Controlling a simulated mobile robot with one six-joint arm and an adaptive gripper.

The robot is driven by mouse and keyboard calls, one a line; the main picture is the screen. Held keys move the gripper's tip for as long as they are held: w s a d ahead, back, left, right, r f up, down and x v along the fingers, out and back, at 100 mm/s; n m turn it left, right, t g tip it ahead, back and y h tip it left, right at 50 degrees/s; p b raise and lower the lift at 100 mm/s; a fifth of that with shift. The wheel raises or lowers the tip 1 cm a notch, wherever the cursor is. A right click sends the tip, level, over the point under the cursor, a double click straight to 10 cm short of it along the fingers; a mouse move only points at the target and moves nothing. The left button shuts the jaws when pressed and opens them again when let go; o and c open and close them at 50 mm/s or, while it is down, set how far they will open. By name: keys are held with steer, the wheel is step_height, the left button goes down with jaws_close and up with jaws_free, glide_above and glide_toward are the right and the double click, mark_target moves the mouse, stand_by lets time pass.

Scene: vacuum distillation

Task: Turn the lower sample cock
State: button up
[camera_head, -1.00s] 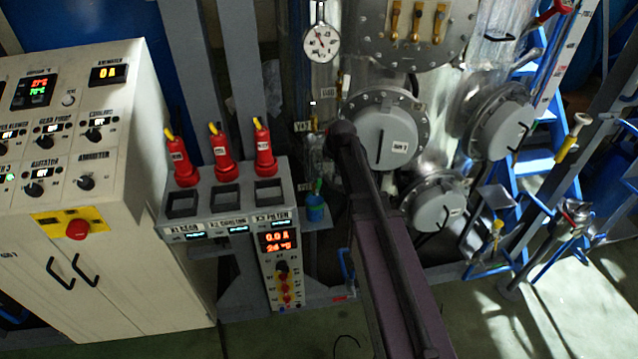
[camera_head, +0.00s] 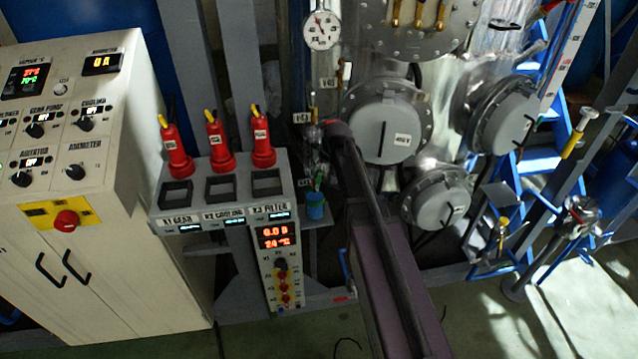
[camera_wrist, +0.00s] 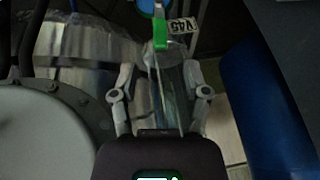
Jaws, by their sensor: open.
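A small cock with a bright green handle (camera_wrist: 159,34) shows at the top centre of the wrist view, beside a tag that seems to read V45 (camera_wrist: 183,25). In the head view a small green part (camera_head: 318,183) shows above a blue cup (camera_head: 316,207). My gripper (camera_wrist: 160,72) is open, with one finger on each side of a clear, glass-like tube (camera_wrist: 168,85). The green handle lies just beyond the fingertips, between their lines. I cannot tell whether the fingers touch anything. In the head view my dark arm hides the gripper.
A large grey round cover (camera_wrist: 40,130) is close on the left in the wrist view, and a blue pipe (camera_wrist: 262,110) is on the right. In the head view a socket panel (camera_head: 222,190) and white control cabinet (camera_head: 120,265) stand left of my arm.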

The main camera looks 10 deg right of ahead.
mark_target(320, 177)
steer(key=shift+b+x, duration=3.35)
steer(key=shift+x, duration=0.65)
jaws_close()
